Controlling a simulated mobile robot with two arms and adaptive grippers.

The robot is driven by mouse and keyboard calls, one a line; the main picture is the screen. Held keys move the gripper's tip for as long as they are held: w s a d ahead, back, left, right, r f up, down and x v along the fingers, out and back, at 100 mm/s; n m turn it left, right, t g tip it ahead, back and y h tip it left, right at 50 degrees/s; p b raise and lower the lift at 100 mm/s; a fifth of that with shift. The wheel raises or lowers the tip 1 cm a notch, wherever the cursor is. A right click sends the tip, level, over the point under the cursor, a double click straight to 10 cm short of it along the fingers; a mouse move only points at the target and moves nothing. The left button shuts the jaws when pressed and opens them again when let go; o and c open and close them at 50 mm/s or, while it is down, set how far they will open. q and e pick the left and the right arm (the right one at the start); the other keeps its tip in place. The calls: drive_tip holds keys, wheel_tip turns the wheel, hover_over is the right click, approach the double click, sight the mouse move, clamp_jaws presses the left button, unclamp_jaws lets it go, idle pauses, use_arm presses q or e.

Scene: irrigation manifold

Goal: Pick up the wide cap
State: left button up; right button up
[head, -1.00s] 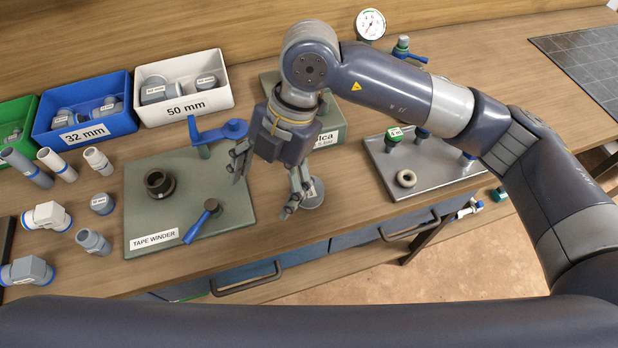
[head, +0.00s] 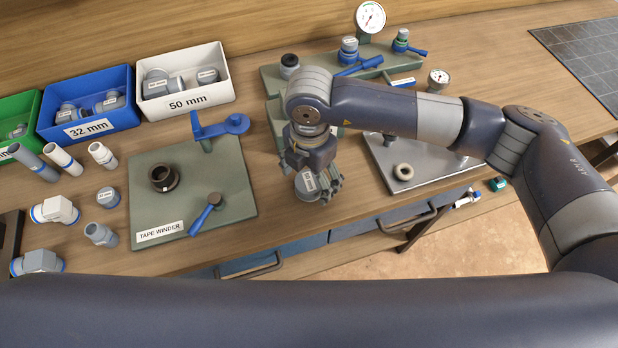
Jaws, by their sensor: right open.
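The wide cap (head: 303,190), a round grey cap with a white label, stands on the bench just right of the tape winder board, near the bench's front edge. My right gripper (head: 318,183) is open, pointing down right at the cap. Its fingers show against the cap's right and back sides and hide part of it. I cannot tell whether they touch it. My left gripper is not in view.
The tape winder board (head: 233,181), with a black ring and blue handles, lies left. Bins for 32 mm (head: 87,128) and 50 mm (head: 186,104) stand behind it. A metal tray (head: 428,173) lies right. Several fittings lie at the left.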

drive_tip(key=shift+f, duration=0.85)
drive_tip(key=c, duration=1.1)
drive_tip(key=shift+r, duration=0.15)
